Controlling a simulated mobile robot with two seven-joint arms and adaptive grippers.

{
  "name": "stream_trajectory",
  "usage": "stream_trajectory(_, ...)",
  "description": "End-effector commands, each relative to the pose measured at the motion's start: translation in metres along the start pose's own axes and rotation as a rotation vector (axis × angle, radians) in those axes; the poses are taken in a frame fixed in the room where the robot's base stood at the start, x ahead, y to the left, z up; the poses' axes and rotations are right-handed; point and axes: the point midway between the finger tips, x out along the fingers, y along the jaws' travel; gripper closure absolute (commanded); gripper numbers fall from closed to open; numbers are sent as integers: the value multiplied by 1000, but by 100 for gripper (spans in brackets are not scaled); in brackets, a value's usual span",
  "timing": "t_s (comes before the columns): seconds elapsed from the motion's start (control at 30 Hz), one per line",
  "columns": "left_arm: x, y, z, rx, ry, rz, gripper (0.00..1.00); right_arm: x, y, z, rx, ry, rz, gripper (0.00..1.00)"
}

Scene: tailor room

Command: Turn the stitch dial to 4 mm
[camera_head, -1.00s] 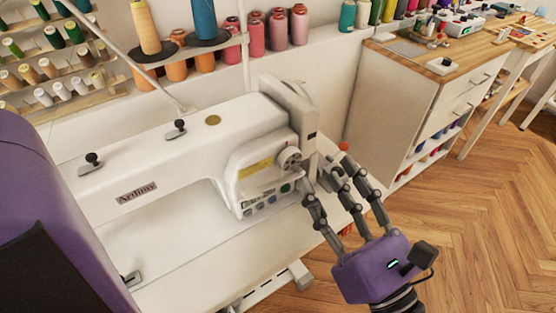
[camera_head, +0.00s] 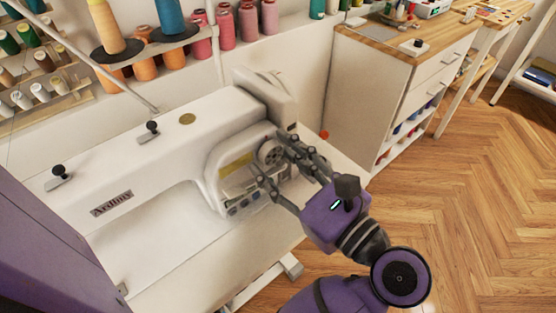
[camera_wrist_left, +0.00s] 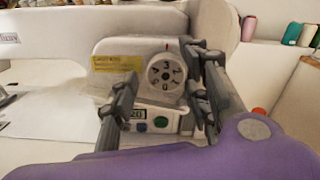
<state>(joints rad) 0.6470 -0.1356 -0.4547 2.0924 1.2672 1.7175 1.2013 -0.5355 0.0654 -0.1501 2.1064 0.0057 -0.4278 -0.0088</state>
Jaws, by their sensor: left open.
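The white sewing machine (camera_head: 150,170) carries a round white stitch dial (camera_head: 270,152) on its end face. In the left wrist view the dial (camera_wrist_left: 166,76) shows dark numerals. The 3 appears near the top, below a small red mark (camera_wrist_left: 167,45), with the 4 to its left. My left gripper (camera_head: 269,156) is open at the dial, with one finger on its left and two on its right. The wrist view shows a gap left of the dial; the right fingers overlap or lie near its right edge. Contact cannot be told. My right gripper is not in view.
Thread spools (camera_head: 225,28) line the back ledge. A white drawer cabinet (camera_head: 375,90) stands right of the machine; wooden floor lies open at right.

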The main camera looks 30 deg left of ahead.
Motion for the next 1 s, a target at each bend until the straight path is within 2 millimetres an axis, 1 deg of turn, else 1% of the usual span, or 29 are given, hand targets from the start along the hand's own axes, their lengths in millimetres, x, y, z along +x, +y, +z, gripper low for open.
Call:
stream_trajectory(0.17,0,0,0,0,0,0,57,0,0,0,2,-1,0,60)
stream_trajectory(0.47,0,1,0,1,-1,2,96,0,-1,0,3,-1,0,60)
stream_trajectory(0.77,0,2,0,36,-1,6,97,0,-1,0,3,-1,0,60)
stream_trajectory(1.0,0,3,1,171,2,10,97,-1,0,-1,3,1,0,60)
